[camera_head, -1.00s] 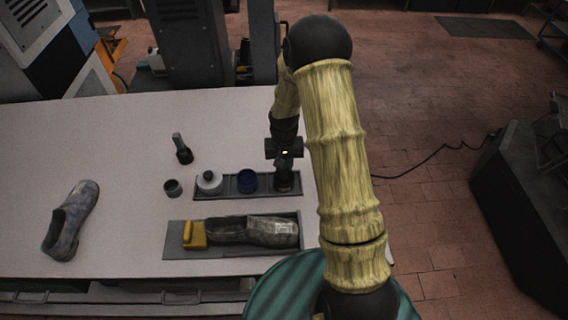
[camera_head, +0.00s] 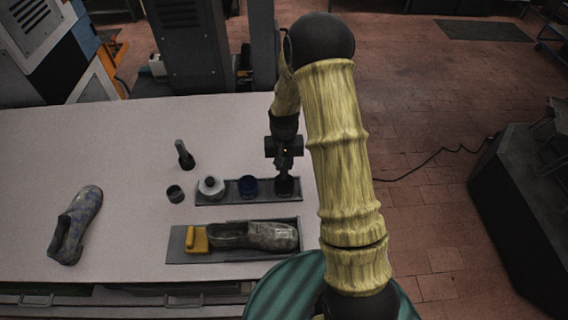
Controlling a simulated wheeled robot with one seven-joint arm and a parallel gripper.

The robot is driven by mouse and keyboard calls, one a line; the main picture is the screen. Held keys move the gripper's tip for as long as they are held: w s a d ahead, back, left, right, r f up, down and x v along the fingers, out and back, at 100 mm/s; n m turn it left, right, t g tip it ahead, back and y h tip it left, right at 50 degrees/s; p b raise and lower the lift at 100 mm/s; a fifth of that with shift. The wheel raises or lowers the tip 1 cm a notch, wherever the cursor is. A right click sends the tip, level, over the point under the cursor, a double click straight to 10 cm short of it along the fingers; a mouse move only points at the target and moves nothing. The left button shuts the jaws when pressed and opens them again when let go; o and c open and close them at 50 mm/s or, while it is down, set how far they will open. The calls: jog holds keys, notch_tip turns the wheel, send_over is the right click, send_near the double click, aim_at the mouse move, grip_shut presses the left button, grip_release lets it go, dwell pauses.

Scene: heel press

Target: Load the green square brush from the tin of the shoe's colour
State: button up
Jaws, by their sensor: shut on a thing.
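My gripper (camera_head: 284,158) is above the right end of the narrow tin tray (camera_head: 228,197). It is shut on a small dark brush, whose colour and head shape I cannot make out. The brush points down at a dark tin (camera_head: 285,187); I cannot tell whether it touches the tin. A mottled dark grey-brown shoe (camera_head: 255,236) lies in the front tray (camera_head: 215,257).
A yellow block (camera_head: 196,239) sits left of the shoe in the front tray. A blue-grey mottled shoe (camera_head: 75,226) lies at the left of the pale table (camera_head: 125,150). The table between is clear.

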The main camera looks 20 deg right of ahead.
notch_tip(320, 180, up, 3)
jog(key=shift+f+p, duration=0.1)
jog(key=shift+p, duration=0.65)
jog(key=shift+f, duration=0.1)
